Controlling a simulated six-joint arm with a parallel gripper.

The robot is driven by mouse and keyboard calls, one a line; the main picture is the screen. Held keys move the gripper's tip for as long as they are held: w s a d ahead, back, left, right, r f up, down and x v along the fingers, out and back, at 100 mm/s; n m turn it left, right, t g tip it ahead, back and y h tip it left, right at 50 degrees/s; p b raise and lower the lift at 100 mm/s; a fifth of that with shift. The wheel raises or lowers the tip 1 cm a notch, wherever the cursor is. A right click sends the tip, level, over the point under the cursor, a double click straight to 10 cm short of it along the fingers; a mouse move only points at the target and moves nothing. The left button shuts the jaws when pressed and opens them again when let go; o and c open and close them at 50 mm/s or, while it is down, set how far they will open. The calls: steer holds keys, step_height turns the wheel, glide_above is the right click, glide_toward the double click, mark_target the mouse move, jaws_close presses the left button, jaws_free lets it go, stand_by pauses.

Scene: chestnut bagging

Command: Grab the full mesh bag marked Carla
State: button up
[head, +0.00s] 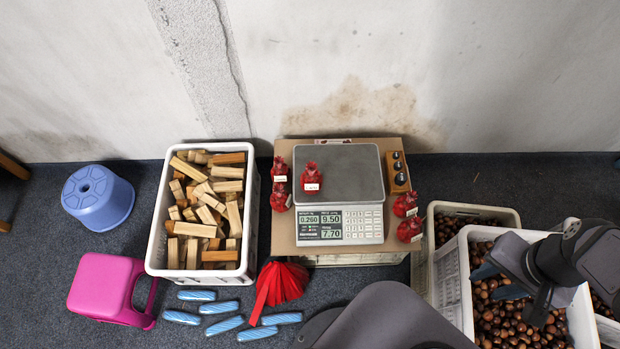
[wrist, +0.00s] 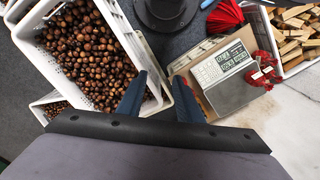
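Several small full red mesh bags with white tags are in the head view. One bag (head: 312,178) sits on the pan of the scale (head: 344,165). Two are left of the scale, an upper bag (head: 280,169) and a lower bag (head: 280,197). Two are right of it, an upper bag (head: 405,204) and a lower bag (head: 410,229). The tags are too small to read, so I cannot tell which is Carla's. My gripper (head: 488,282) is open and empty above the chestnut crate (head: 455,282), right of the bags. Its two fingers stand apart in the wrist view (wrist: 158,92).
The scale stands on a cardboard-topped box (head: 290,235) and reads 0.260. A weight block (head: 398,172) stands at its right. A wood crate (head: 158,240), red empty nets (head: 282,284), blue rolls (head: 224,325), a pink stool (head: 105,288) and a blue stool (head: 98,195) are left.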

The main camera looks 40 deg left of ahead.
stand_by(0.4)
steer(key=shift+o, duration=0.8)
